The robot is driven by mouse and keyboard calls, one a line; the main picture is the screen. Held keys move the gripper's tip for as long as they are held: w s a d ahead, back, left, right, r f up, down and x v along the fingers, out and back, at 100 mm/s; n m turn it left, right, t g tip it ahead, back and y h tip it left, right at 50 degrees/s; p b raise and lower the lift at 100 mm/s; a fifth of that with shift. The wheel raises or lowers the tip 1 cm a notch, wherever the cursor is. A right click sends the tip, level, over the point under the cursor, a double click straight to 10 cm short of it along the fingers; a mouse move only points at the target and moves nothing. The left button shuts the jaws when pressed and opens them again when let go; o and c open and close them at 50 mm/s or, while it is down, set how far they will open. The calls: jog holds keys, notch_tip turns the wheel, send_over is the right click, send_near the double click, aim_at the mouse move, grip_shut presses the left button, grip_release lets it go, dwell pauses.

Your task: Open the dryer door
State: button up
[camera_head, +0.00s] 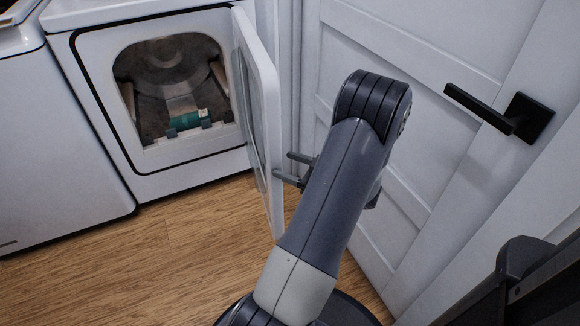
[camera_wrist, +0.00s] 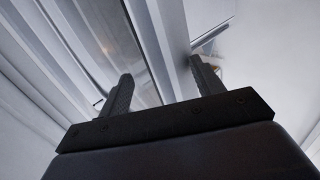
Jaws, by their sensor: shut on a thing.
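The white dryer (camera_head: 190,178) stands at the left of the head view with its drum opening uncovered. Its door (camera_head: 267,115) stands swung well out to the right, seen nearly edge-on. My gripper (camera_head: 283,164) is at the door's free edge, low on its right side, and is shut on it. In the wrist view the fingers of my gripper (camera_wrist: 162,84) stand on either side of a pale panel edge, the dryer door (camera_wrist: 148,45). My arm hides part of the room behind it.
A white washer (camera_head: 55,150) stands left of the dryer. A white panelled room door (camera_head: 410,80) with a black handle (camera_head: 495,110) is close on the right. A teal object (camera_head: 188,120) lies in the drum. Wood floor (camera_head: 150,265) is clear in front.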

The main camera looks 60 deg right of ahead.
jog(key=shift+s+d+r+h, duration=0.15)
jog(key=shift+s+d+h, duration=0.15)
jog(key=shift+s, duration=0.25)
jog(key=shift+c, duration=1.3)
jog(key=s+p, duration=0.2)
jog(key=s, duration=0.7)
jog(key=shift+s, duration=0.35)
jog(key=c, duration=0.3)
jog(key=shift+a, duration=0.1)
jog(key=w, duration=0.6)
jog(key=shift+b, duration=0.45)
jog(key=shift+a, duration=0.1)
